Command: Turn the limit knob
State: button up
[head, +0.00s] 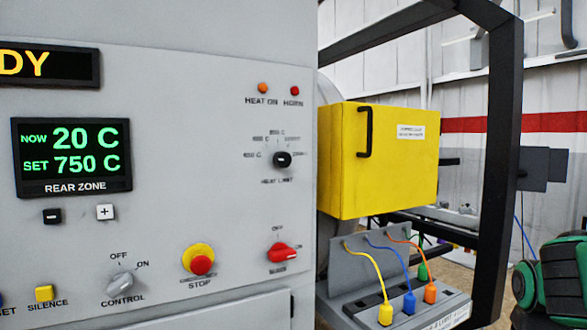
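The limit knob (282,160) is a small black knob on the grey control panel, in the upper right part of the panel in the head view. The label below it reads "HEAT LIMIT". Several small position labels form an arc around its left, top and right sides; they are too blurred to read fully. The knob's pointer seems to lie roughly level, but I cannot tell which mark it meets. My gripper is not in view.
On the panel (190,105) are a red knob (283,252), a yellow-ringed stop button (200,264), a grey control knob (121,283) and a display (72,158). A yellow box (385,165) with a black handle and a black frame (500,150) stand right of the panel.

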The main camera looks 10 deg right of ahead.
aim_at(282, 160)
jog(key=z, duration=0.65)
jog(key=k, duration=1.4)
jog(key=u, duration=0.65)
jog(key=i, duration=1)
jog(key=z, duration=0.05)
